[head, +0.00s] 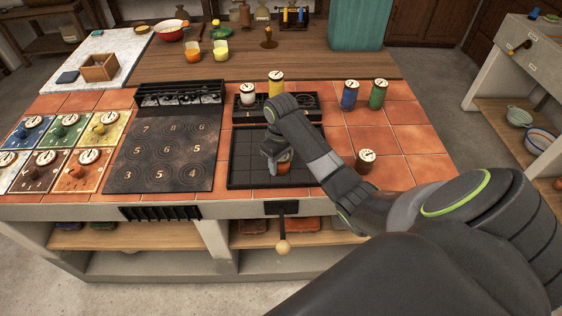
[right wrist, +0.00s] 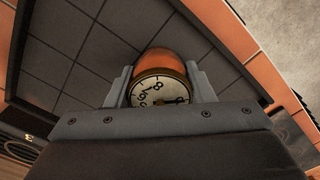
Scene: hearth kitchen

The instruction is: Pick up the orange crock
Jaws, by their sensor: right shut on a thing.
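The orange crock (head: 284,168) is at the right part of the black gridded tray (head: 245,172), mostly covered by my right gripper (head: 278,158) in the head view. In the right wrist view the orange crock (right wrist: 160,64) shows its orange side and a round dial with numbers. The fingers of my right gripper (right wrist: 158,88) stand on either side of it and are shut on it. I cannot tell whether its base touches the tray. My left gripper is not in view.
A blue crock (head: 349,95), a green crock (head: 378,94) and a brown crock (head: 365,161) stand on the tiles to the right. A white crock (head: 248,95) and a yellow crock (head: 276,84) stand behind the tray. A lever (head: 283,245) sticks out in front.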

